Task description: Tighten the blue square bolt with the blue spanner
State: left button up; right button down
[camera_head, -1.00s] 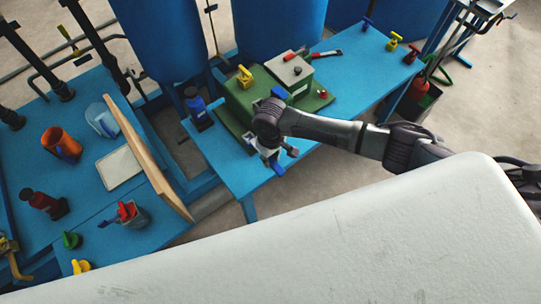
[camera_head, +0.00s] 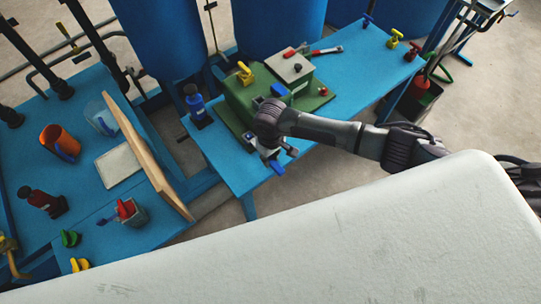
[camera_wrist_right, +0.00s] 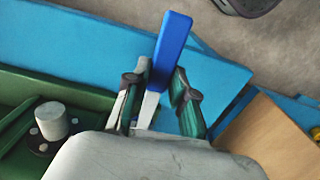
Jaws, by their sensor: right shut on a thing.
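The blue spanner has a blue handle (camera_wrist_right: 173,45) and a pale metal shaft (camera_wrist_right: 148,108) in the right wrist view. Its handle also shows in the head view (camera_head: 277,168) near the front edge of the blue table. My right gripper (camera_head: 272,152) is shut on the spanner, its fingers (camera_wrist_right: 158,98) on either side of the shaft. The spanner's jaw end is hidden behind the gripper body. A blue piece (camera_head: 279,90), apparently the blue square bolt, sits on the green fixture (camera_head: 245,100), behind and apart from the gripper. My left gripper is not in view.
The blue table (camera_head: 345,75) also bears a yellow valve piece (camera_head: 245,73), a blue bottle (camera_head: 196,105) and a red-handled tool (camera_head: 326,51). A wooden board (camera_head: 145,155) stands upright on the left table. The right table's middle is fairly clear.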

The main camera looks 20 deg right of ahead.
aim_at(271, 160)
jog(key=shift+f, duration=0.55)
jog(key=c, duration=0.9)
grip_release()
notch_tip(271, 160, up, 12)
jog(key=shift+r, duration=0.1)
